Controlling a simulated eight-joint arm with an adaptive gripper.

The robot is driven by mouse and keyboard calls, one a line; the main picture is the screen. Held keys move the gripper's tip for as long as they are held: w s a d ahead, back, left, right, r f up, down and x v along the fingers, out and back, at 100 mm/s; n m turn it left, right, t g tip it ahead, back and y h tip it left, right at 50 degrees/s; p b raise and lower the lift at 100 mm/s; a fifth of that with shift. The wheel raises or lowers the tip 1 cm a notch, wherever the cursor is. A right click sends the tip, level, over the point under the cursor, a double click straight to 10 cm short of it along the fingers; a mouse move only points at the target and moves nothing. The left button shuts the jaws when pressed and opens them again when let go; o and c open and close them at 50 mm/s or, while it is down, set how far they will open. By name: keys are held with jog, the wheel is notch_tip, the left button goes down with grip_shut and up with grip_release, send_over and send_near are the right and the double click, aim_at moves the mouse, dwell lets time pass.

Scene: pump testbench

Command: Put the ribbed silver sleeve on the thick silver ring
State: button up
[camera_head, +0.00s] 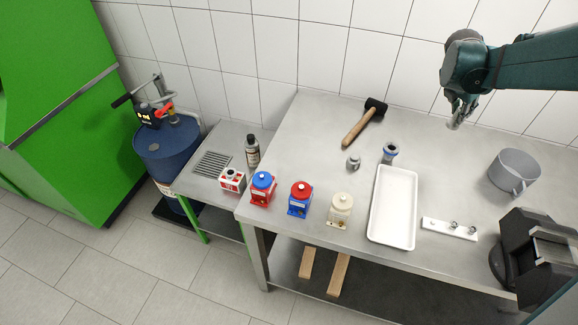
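A small grey-silver piece (353,162) stands on the steel table, left of the white tray; it may be the ribbed silver sleeve, but ribs are too small to make out. Two small silver ring-like parts sit on a white plate (436,224) right of the tray: one nearer the middle (454,225) and one at the right end (472,230). I cannot tell which is the thick ring. My gripper (457,121) hangs above the back of the table, apart from these parts. No held object is visible; its finger opening is unclear.
An empty white tray (412,208) lies mid-table. A black machine (535,250) stands front right.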

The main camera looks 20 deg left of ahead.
jog(key=a+n+t+y+b, duration=0.15)
jog(key=a+n+b, duration=0.3)
jog(key=a, duration=3.75)
jog(key=s+a+n+y+b, duration=0.1)
jog(key=s+a, duration=0.5)
jog(key=a, duration=0.6)
jog(key=s+a+n+y+b, duration=0.1)
jog(key=s+a+n, duration=0.1)
jog(key=s+a, duration=0.8)
jog(key=s+a+n+y+b, duration=0.1)
jog(key=s+a, duration=0.2)
jog(key=a, duration=1.2)
notch_tip(320, 180, down, 23)
jog(key=shift+f, duration=0.2)
notch_tip(320, 180, down, 6)
jog(key=shift+b, duration=0.45)
jog(key=shift+f, duration=0.2)
